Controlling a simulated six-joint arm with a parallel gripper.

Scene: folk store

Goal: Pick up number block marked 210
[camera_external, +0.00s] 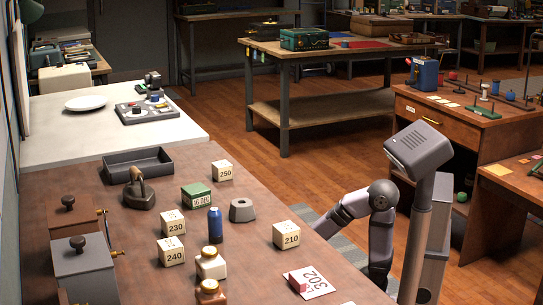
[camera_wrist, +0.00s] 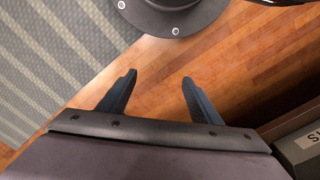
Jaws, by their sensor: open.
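The number block marked 210 (camera_external: 286,235) is a cream cube standing upright on the brown table (camera_external: 130,190), near its right edge in the external view. My gripper (camera_wrist: 158,78) shows in the wrist view with its two dark fingers apart and nothing between them. Below the fingers are wooden floor and a patterned grey mat, and no block 210 is seen there. In the external view my arm is beside the table, right of block 210, and its gripper end cannot be made out.
Cream blocks 230 (camera_external: 172,222), 240 (camera_external: 170,250) and 250 (camera_external: 222,170) stand left of it. A blue cylinder (camera_external: 215,225), grey hex piece (camera_external: 242,210) and bottles (camera_external: 211,263) are nearby. A card marked 302 (camera_external: 312,282) lies in front. The table's right edge is close.

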